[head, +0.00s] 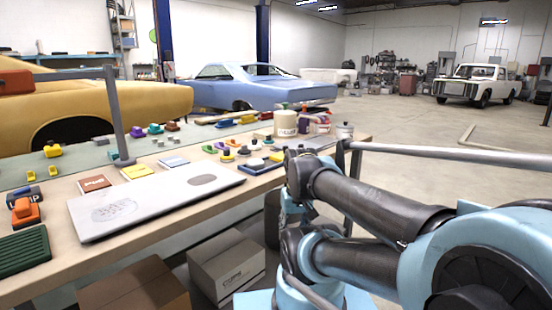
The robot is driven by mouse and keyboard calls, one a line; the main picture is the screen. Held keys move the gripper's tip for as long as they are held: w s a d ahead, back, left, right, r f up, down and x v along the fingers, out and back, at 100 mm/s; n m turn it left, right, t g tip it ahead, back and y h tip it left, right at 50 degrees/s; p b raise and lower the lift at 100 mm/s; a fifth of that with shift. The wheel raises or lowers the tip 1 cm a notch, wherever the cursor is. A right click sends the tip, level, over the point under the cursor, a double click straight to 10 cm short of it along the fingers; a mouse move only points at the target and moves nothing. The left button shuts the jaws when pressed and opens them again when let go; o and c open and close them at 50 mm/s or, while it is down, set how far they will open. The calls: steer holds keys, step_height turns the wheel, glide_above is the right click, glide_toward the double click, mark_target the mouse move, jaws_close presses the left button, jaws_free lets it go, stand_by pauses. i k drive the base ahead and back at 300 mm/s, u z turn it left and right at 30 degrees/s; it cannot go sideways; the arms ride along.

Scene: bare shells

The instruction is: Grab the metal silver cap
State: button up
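I cannot clearly make out a metal silver cap among the small items on the workbench (52,199). Small grey pieces (160,142) lie on its far left part, too small to identify. A small pale container (344,131) with a grey top stands at the bench's far right end. My arm's dark links rise at the right, and its joint overlaps the bench's right edge. I cannot make out my gripper's fingers, nor whether anything is in them.
A cream tin (285,124), a blue tray (262,166) and several small coloured items crowd the far half. A grey post (113,115) stands at left. Cardboard boxes (225,268) sit below. Open floor (430,180) lies right, behind my arm.

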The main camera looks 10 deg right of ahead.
mark_target(254, 164)
steer(key=z, duration=0.45)
steer(key=k, duration=1.25)
steer(key=u, duration=0.4)
steer(key=i, duration=1)
steer(key=u, duration=0.05)
